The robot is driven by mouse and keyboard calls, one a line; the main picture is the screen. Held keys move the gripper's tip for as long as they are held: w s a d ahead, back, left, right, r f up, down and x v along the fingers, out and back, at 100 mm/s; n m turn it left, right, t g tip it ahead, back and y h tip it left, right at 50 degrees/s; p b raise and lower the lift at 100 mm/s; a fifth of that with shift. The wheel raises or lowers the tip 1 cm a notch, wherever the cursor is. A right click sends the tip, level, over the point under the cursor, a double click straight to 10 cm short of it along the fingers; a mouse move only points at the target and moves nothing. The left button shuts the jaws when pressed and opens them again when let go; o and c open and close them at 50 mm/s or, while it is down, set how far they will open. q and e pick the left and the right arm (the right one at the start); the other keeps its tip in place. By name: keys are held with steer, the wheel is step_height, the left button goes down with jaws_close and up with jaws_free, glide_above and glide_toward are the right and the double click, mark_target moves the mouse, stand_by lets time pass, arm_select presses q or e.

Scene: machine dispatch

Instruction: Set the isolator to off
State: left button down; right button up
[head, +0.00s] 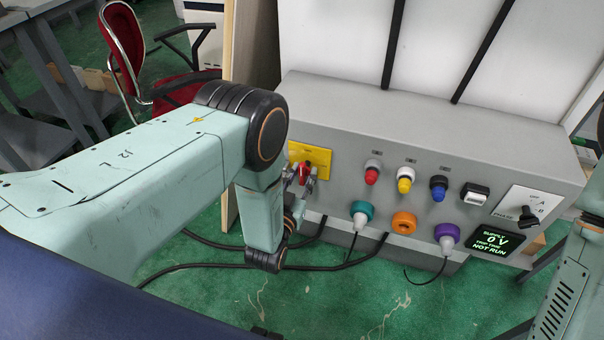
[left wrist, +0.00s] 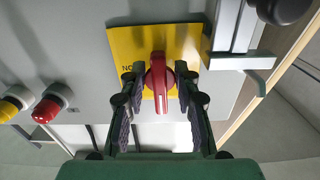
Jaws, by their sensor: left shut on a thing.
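The isolator is a red rotary handle (head: 305,172) on a yellow plate (head: 318,155) at the left end of the grey panel. In the left wrist view the red handle (left wrist: 159,80) stands in front of the yellow plate (left wrist: 190,42), its long part pointing down the picture. My left gripper (head: 304,182) is at the handle, with one finger on each side of it, shut on it. In the left wrist view the fingers of my left gripper (left wrist: 160,92) flank the handle. The plate's lettering is mostly hidden. My right gripper is out of view.
The grey panel (head: 470,150) also carries red, yellow and blue buttons, a white rocker, a black selector (head: 528,217) and teal, orange and purple sockets. A display (head: 495,243) reads 0 V and NOT RUN. Black cables lie on the green floor. A red chair stands behind left.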

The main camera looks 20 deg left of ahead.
arm_select(q)
steer(key=shift+s+f+n, duration=0.1)
steer(key=shift+n, duration=0.2)
steer(key=c, duration=1.4)
jaws_free()
steer(key=shift+o, duration=0.2)
steer(key=shift+s, duration=0.1)
steer(key=s, duration=0.7)
steer(key=shift+s, duration=0.15)
steer(key=shift+a, duration=0.1)
